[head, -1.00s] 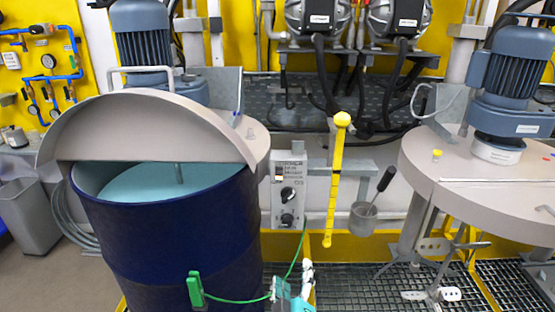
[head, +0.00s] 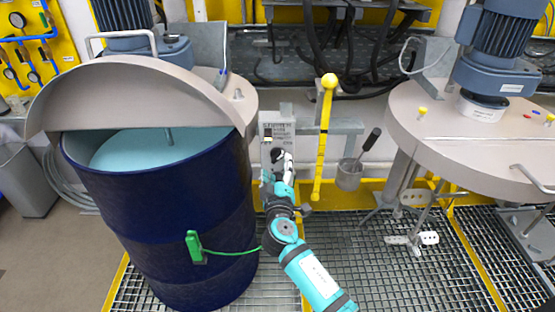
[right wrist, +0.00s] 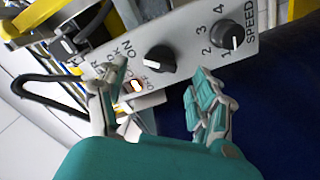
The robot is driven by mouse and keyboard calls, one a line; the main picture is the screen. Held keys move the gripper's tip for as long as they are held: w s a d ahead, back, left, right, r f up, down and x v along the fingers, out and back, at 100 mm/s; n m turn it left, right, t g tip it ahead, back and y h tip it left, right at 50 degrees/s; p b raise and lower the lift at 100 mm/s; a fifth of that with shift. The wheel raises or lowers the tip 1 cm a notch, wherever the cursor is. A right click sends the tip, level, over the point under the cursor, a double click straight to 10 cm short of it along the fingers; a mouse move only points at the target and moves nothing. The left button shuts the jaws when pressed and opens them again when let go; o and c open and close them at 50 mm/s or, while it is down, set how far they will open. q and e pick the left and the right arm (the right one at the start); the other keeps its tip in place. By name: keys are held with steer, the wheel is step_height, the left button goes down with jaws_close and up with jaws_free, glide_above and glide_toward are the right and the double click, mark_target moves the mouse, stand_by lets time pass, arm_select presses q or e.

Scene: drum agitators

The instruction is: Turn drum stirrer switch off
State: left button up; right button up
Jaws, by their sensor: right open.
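The grey stirrer control box (head: 277,122) stands between the blue drum and the yellow dipstick. In the right wrist view its panel (right wrist: 192,42) carries a black switch knob (right wrist: 160,59) near ON and OFF lettering. A second black knob (right wrist: 228,35) is marked SPEED. I cannot tell the switch's setting for sure. My right gripper (head: 279,165) is at the box's lower front. In the wrist view its open fingers (right wrist: 155,84) are spread below the switch knob, holding nothing. My left gripper is not in view.
The blue drum (head: 165,225) with a half-open grey lid (head: 130,95) stands close on the left. A green clamp (head: 194,247) with a green cable is on it. The yellow dipstick (head: 322,140) and a metal ladle (head: 349,177) hang right of the box. Another lidded drum is at right.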

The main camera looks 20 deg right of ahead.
mark_target(277, 156)
steer(key=shift+x, duration=1.5)
steer(key=shift+s, duration=0.1)
steer(key=shift+c, duration=0.4)
steer(key=c, duration=1.1)
